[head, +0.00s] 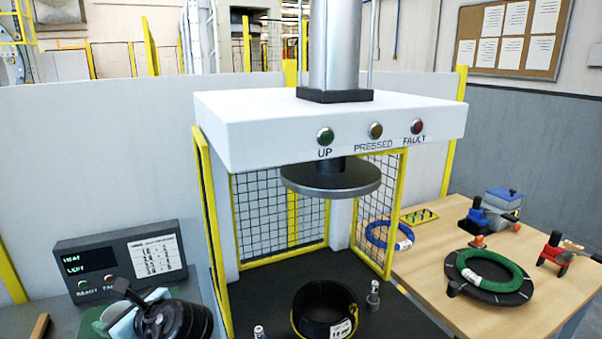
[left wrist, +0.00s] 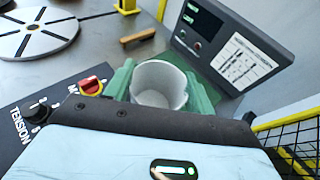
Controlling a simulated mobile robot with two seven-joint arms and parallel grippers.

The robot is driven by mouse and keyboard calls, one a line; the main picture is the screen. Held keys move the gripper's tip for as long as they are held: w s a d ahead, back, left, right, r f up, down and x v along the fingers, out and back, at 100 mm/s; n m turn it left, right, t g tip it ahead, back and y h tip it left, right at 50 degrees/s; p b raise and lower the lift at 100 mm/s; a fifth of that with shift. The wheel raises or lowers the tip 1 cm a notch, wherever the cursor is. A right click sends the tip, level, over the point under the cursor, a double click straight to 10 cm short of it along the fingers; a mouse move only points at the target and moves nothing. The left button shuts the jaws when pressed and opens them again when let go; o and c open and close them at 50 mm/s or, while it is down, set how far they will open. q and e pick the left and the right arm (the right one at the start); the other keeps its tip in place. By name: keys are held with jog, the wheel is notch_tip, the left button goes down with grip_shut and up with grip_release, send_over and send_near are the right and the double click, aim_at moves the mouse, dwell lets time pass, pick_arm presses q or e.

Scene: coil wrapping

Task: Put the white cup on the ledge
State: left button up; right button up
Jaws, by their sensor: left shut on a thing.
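The white cup (left wrist: 158,84) stands between the green fingers of my left gripper (left wrist: 160,92) in the left wrist view, its open rim facing the camera. The gripper is shut on it. In the head view, my left gripper (head: 128,312) is at the lower left, in front of the control box, and its dark wrist hides most of the cup. I cannot tell whether the cup's base touches the surface below. I cannot pick out the ledge for certain in either view. My right gripper is not in view.
The control box (head: 120,260) stands close behind my gripper. A yellow-framed press (head: 330,120) with a black coil (head: 325,312) is to the right. The left wrist view shows a slotted disc (left wrist: 38,35), a brown-handled item (left wrist: 138,36) and a red knob (left wrist: 91,86).

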pick_arm(q)
jog(key=shift+d+f+m+t+h, duration=0.15)
jog(key=shift+m+t+h, duration=0.25)
jog(key=shift+m+t, duration=0.6)
jog(key=shift+w+d+m+t+h, duration=0.1)
jog(key=shift+d+m+t+h, duration=0.25)
jog(key=shift+m+t, duration=0.25)
jog(key=s+d+f+m+t+h, duration=0.1)
jog(key=s+d+m+t+h, duration=0.2)
jog(key=s+d+m+h, duration=0.1)
jog(key=s+d+f+m+t+h, duration=0.2)
jog(key=d+m+h, duration=0.5)
jog(key=d, duration=0.4)
jog(key=shift+s+d+f+t+h, duration=0.2)
jog(key=shift+s+t+h, duration=0.15)
jog(key=shift+s+t, duration=0.4)
jog(key=shift+a, duration=0.1)
